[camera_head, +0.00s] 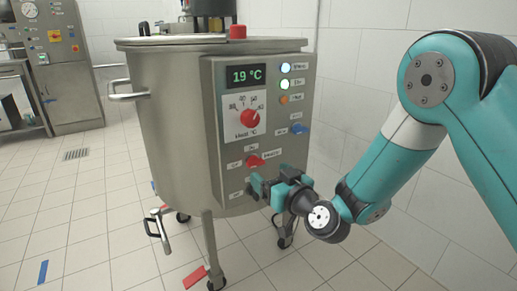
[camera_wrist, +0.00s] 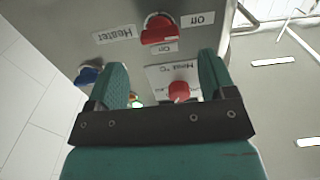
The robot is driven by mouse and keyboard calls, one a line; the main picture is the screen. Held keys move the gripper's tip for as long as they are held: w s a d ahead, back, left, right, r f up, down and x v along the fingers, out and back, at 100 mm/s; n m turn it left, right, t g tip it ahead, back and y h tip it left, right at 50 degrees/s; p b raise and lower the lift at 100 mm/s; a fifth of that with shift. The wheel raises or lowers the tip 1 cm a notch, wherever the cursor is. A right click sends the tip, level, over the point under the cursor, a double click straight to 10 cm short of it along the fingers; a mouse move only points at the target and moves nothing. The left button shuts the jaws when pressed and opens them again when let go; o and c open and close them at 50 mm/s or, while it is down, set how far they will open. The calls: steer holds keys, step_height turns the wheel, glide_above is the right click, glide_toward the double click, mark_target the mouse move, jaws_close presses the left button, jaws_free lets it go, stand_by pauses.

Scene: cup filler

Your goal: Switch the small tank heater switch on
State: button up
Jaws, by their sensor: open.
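The small steel tank (camera_head: 172,125) stands on wheeled legs, with a grey control panel (camera_head: 217,110) on its front. The red heater switch (camera_head: 254,161) is low on the panel, with "Heater", "On" and "Off" labels around it. It also shows upside down in the wrist view (camera_wrist: 160,30), just beyond my fingertips. I cannot tell for sure which way its handle points. My gripper (camera_head: 257,187) is open and empty, close to the panel just below the switch. Its two fingers show apart in the wrist view (camera_wrist: 163,68), with no visible contact with the switch.
The panel has a red temperature dial (camera_head: 250,118), a display (camera_head: 245,76) reading 19 °C, and a blue switch (camera_head: 299,128) at the right. White and green lamps are lit above an orange one. A red button (camera_head: 238,32) is on top. A tiled wall is at right.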

mark_target(258, 165)
steer(key=shift+p+x, duration=1.75)
steer(key=shift+x, duration=1.4)
steer(key=shift+c, duration=0.2)
steer(key=c, duration=0.9)
